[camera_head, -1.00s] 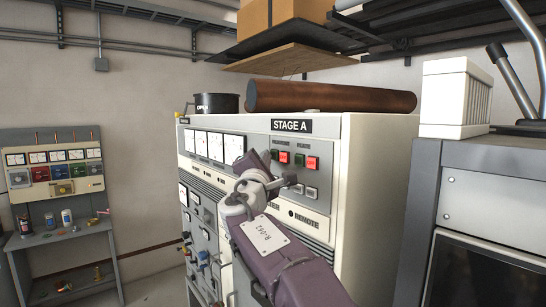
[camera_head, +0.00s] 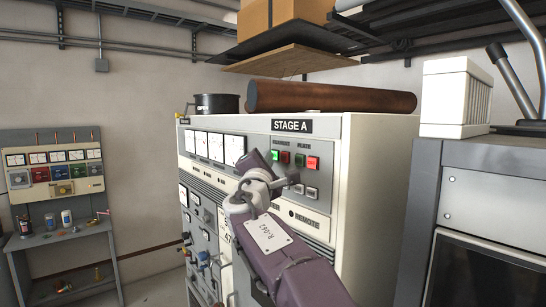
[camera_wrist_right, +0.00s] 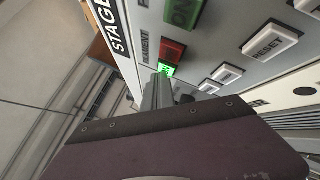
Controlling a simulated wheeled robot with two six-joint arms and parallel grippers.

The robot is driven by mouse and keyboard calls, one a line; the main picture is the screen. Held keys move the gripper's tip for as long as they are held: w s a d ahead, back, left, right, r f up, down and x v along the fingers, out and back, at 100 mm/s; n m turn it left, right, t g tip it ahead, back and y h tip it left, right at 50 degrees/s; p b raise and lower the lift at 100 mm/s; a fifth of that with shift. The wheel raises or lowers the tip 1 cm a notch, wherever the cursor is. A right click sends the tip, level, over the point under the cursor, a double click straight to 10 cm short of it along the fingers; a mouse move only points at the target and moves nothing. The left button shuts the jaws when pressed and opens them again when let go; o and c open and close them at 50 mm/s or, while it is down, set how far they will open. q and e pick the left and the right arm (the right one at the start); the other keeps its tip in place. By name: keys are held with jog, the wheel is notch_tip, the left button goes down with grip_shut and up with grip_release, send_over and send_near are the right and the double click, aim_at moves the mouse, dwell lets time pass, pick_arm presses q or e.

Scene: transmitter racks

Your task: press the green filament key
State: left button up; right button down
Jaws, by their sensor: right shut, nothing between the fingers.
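The green filament key (camera_head: 275,154) is lit at the upper left of the STAGE A panel's key group. In the right wrist view the lit green filament key (camera_wrist_right: 166,69) sits just beyond my fingertips, below the FILAMENT label. The red filament key (camera_wrist_right: 173,51) beside it is dark. My right gripper (camera_wrist_right: 159,80) is shut and empty, its tips at the green key and partly covering it. I cannot tell whether they touch it. My left gripper is not in view.
The plate green key (camera_head: 300,160) is dark and the plate red key (camera_head: 313,163) is lit, close to the right. A grey cabinet (camera_head: 480,190) stands at the right.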

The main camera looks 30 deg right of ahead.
jog(key=shift+a, duration=0.1)
jog(key=shift+s+a, duration=0.1)
jog(key=shift+a, duration=0.5)
jog(key=a+b, duration=0.1)
jog(key=a, duration=0.4)
jog(key=shift+s, duration=0.2)
jog(key=shift+f, duration=0.1)
dwell(0.5)
